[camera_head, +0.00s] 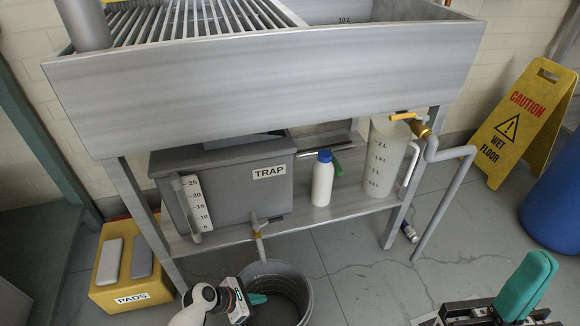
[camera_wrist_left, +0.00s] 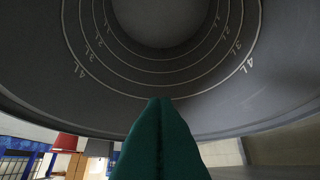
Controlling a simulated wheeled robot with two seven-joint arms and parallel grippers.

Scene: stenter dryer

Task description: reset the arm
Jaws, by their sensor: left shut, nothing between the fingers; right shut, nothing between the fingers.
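My left gripper (camera_head: 262,299) reaches in from the bottom with its teal fingers at the near left part of the dark grey bucket (camera_head: 308,300). In the left wrist view its teal fingers (camera_wrist_left: 160,105) are shut together and empty, in front of the bucket's inside wall (camera_wrist_left: 205,85), which has ring marks up to 4 L. I cannot tell whether the fingertips touch the bucket. My right gripper (camera_head: 543,262) is at the bottom right, its teal fingers shut, empty and pointing up, apart from other things. Most of both arms is out of view.
A steel sink frame (camera_head: 270,88) stands above a shelf with a TRAP box (camera_head: 235,185), white bottle (camera_head: 322,180) and measuring jug (camera_head: 385,155). A yellow PADS box (camera_head: 120,290) stands left, a caution sign (camera_head: 520,120) and blue drum (camera_head: 555,205) right.

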